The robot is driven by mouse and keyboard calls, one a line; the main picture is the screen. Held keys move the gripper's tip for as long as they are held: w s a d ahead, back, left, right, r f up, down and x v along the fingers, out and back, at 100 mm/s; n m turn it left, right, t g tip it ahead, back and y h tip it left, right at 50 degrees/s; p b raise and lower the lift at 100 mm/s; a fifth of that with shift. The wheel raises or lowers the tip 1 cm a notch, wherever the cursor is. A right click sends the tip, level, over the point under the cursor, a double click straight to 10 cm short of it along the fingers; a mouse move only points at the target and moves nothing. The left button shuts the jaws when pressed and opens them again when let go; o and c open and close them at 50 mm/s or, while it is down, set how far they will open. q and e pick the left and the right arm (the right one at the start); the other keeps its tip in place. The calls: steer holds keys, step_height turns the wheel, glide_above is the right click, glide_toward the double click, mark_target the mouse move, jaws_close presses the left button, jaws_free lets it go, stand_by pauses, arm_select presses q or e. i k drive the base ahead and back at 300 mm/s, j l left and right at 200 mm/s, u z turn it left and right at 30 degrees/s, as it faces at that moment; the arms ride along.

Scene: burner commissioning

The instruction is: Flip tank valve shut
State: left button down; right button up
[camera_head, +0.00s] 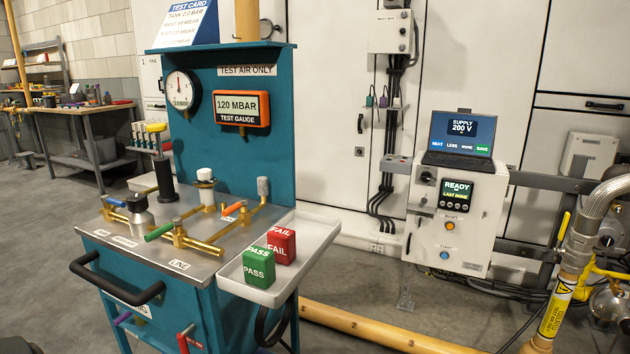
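A teal test cart (235,160) stands left of centre with brass pipework (205,247) on its grey metal top. The pipework carries a blue lever handle (115,203), a green lever handle (160,231) and an orange lever handle (234,208). A purple handle (123,318) and a red handle (184,338) show low on the cart's front. One label by the green lever reads LINE; the other small labels are too small to read, so I cannot tell which handle is the tank valve. Neither of my grippers is in view.
A white tray (318,236) on the cart's right holds a green PASS block (258,267) and a red FAIL block (281,245). A black push bar (115,286) juts from the front. A control box (455,215) with a laptop (462,135) stands right. A yellow pipe (380,331) crosses the floor.

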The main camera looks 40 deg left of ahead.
mark_target(105, 198)
steer(key=u, duration=0.95)
steer(key=i+j+u, duration=0.1)
steer(key=j+u, duration=0.4)
steer(key=i+j+u, duration=0.2)
steer(key=u, duration=0.25)
steer(key=i+j, duration=0.15)
steer(key=j, duration=0.2)
steer(key=j+z, duration=0.3)
steer(key=z, duration=0.15)
steer(key=k+j+z, duration=0.1)
steer(key=j+z, duration=0.2)
steer(key=z, duration=0.15)
